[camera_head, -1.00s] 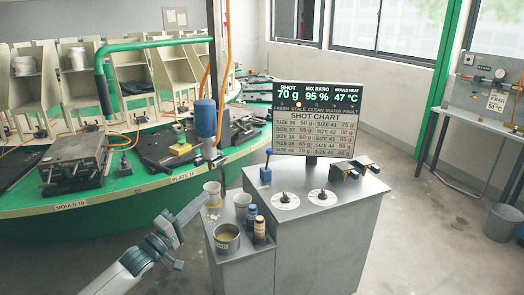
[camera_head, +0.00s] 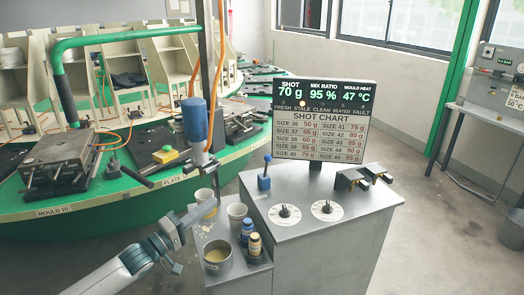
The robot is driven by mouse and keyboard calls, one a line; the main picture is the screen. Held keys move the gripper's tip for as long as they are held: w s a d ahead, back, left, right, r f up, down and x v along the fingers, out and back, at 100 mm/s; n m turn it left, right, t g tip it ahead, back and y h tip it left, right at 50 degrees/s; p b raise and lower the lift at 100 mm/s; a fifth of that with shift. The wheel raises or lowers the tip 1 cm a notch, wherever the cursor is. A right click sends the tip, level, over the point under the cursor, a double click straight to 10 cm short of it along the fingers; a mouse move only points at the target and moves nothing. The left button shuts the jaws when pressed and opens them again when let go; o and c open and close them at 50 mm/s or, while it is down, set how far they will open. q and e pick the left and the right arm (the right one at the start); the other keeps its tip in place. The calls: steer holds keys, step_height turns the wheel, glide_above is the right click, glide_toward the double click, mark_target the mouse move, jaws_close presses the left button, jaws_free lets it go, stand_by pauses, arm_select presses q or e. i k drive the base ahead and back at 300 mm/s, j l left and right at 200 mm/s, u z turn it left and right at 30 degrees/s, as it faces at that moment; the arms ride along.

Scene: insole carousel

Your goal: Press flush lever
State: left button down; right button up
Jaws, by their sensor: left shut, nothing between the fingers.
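The flush lever seems to be the small blue-handled lever (camera_head: 265,172) that stands upright on a blue base on top of the grey cabinet, left of two dials. My left gripper (camera_head: 210,207) is shut and empty. It is over the lower side shelf, to the left of and below the lever and clear of it. Its tip overlaps a paper cup (camera_head: 204,195) under the blue mixing head (camera_head: 195,125); I cannot tell whether they touch. My right gripper is not in view.
Another cup (camera_head: 237,214), two small bottles (camera_head: 254,246) and a metal tin (camera_head: 217,257) crowd the shelf by the gripper. A display (camera_head: 320,120) stands behind the two dials (camera_head: 285,214). A dark fixture (camera_head: 360,178) sits on the cabinet's right. The green carousel (camera_head: 110,205) fills the left.

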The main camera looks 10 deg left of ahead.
mark_target(267, 158)
steer(key=i, duration=0.9)
